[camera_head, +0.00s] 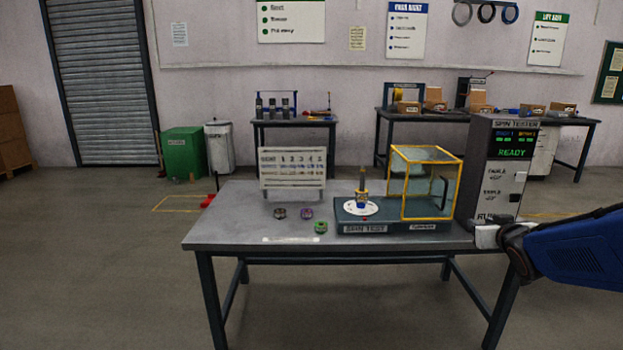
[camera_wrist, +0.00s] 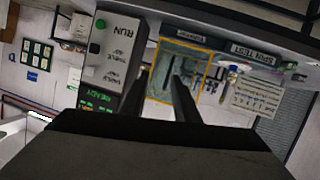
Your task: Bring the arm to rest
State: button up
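My arm reaches in from the right edge in the head view, and my gripper (camera_head: 492,236) is at the table's right front corner, close in front of the spin tester (camera_head: 497,165). In the wrist view my gripper (camera_wrist: 159,74) has two dark fingers standing apart with nothing between them. The tester's green RUN button (camera_wrist: 100,24) shows to the left of the fingers, clear of them. The tester's screen (camera_head: 513,145) reads READY. The fingertips are hard to make out in the head view.
A yellow-framed clear guard (camera_head: 425,182) stands on the spin test base, beside a white turntable (camera_head: 361,207) holding a small blue and yellow tube (camera_head: 362,189). Several small rings, including a green one (camera_head: 320,227), lie left of it. The table's left front is clear.

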jog(key=s+a+f+g+y, duration=0.1)
jog(key=s+a+f+g, duration=0.2)
jog(key=s, duration=0.7)
jog(key=s+a+f+g+y, duration=0.1)
jog(key=s+a+f+g, duration=0.2)
jog(key=s+a, duration=0.5)
jog(key=s+a+f+g, duration=0.2)
jog(key=s+a, duration=0.4)
jog(key=s, duration=0.8)
jog(key=shift+f+g+y, duration=0.4)
jog(key=shift+g, duration=0.3)
